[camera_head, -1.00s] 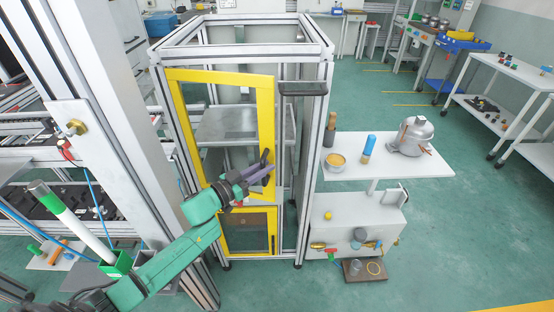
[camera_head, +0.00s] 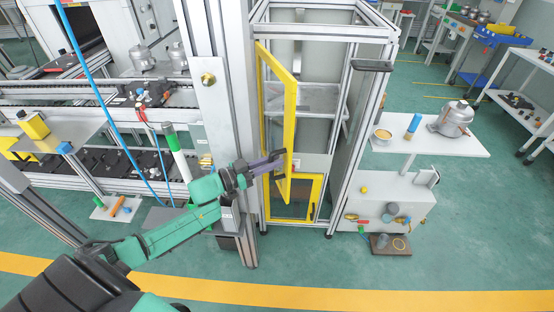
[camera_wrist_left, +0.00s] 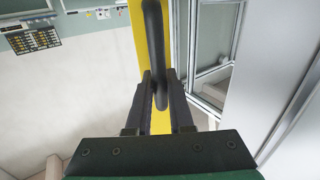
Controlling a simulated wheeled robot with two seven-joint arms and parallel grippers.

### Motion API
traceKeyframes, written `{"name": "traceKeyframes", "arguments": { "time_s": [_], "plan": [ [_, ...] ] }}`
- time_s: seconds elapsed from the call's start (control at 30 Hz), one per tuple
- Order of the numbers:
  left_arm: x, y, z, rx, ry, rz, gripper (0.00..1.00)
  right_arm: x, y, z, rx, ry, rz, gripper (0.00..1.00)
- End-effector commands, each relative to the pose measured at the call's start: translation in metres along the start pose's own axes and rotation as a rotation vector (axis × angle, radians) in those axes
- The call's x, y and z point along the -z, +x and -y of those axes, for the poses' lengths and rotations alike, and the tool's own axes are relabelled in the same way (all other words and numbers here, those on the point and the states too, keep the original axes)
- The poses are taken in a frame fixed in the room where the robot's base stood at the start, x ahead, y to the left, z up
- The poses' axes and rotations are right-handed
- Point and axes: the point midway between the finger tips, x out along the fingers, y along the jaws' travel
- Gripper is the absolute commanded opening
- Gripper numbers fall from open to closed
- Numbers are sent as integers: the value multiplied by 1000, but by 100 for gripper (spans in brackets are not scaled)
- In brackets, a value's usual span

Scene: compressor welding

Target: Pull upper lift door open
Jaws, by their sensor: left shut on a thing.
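The upper lift door (camera_head: 292,110) has a yellow frame and stands swung outward from the aluminium lift frame (camera_head: 345,150), hinged on its left side. My left gripper (camera_head: 276,160) is at the door's free edge, low on the upper door. In the left wrist view my left gripper (camera_wrist_left: 160,95) is shut on the dark door handle (camera_wrist_left: 154,50), which runs up between its fingers along the yellow edge. The lower yellow door (camera_head: 300,198) is flush with the frame. My right gripper is not in view.
A white side table (camera_head: 450,142) with a silver compressor (camera_head: 456,118), a blue cylinder (camera_head: 413,124) and a yellow-topped bowl (camera_head: 383,133) stands right of the lift. A thick grey post (camera_head: 222,110) stands close left of the door. Green floor (camera_head: 340,265) in front is clear.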

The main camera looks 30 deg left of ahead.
Motion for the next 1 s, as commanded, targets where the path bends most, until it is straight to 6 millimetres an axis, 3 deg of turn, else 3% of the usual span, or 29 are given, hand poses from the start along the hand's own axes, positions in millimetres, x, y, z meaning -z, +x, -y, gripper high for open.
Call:
{"name": "traceKeyframes", "arguments": {
  "time_s": [0.3, 0.73, 0.77, 1.0],
  "plan": [
    [-1, -13, 6, 0, -3, 3, 0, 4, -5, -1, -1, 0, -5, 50],
    [-1, -14, 7, 0, -3, 2, 0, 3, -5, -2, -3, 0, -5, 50],
    [-1, -14, 7, 1, -2, 2, 31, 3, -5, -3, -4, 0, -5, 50],
    [0, -14, 8, 1, -1, 1, 32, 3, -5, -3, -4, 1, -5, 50]
  ]
}}
